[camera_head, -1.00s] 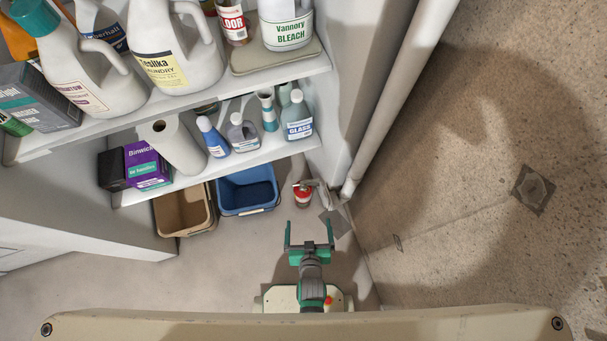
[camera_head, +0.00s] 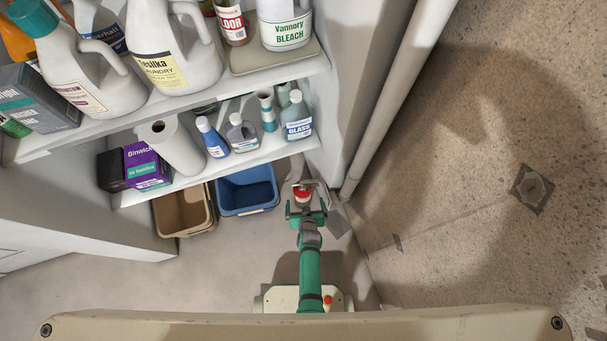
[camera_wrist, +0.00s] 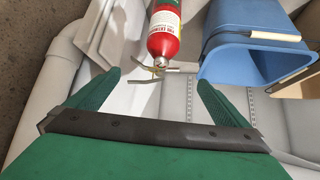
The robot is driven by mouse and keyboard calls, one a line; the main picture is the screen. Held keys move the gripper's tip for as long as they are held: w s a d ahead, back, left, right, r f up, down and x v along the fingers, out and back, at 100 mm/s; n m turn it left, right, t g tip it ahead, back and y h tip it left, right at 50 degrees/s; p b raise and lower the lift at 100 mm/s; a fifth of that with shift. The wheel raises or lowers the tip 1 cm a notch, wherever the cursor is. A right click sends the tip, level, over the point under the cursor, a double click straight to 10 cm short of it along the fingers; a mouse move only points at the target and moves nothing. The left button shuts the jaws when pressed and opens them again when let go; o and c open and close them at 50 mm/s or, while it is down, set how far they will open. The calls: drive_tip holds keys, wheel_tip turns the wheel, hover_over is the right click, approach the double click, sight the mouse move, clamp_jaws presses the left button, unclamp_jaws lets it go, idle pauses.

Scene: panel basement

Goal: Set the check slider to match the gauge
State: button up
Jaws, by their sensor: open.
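A small red fire extinguisher (camera_head: 302,194) stands on the floor to the right of the blue bin. It also shows in the wrist view (camera_wrist: 163,42), with its pale levers between and beyond my fingers. A small yellowish detail by its levers is too small to read as a gauge. I cannot make out a check slider in either view. My gripper (camera_head: 305,210) is open and empty, close to the extinguisher on its near side. In the wrist view my gripper (camera_wrist: 158,82) has its two green fingers wide apart, with no visible contact.
The blue bin (camera_head: 248,211) stands close on the left, with a brown bin (camera_head: 184,232) beyond it. A shelf (camera_head: 230,158) with bottles hangs over the bins. A vertical pipe (camera_head: 385,110) and wall are close on the right. Floor is clear at the front left.

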drive_tip(key=shift+x, duration=1.5)
drive_tip(key=shift+s+r, duration=0.1)
drive_tip(key=s+r+t, duration=0.2)
drive_tip(key=s+r, duration=0.7)
drive_tip(key=r, duration=0.3)
drive_tip(key=s+r+t, duration=0.1)
drive_tip(key=s+r, duration=0.8)
drive_tip(key=r, duration=0.3)
drive_tip(key=s+r+t, duration=0.1)
drive_tip(key=s+r, duration=0.2)
drive_tip(key=r, duration=0.9)
drive_tip(key=s+a+r+t, duration=0.1)
drive_tip(key=s+r+t, duration=0.1)
drive_tip(key=r, duration=1.1)
drive_tip(key=shift+s+r+m+t, duration=0.2)
drive_tip(key=shift+s+m+t, duration=0.1)
drive_tip(key=shift+s, duration=0.15)
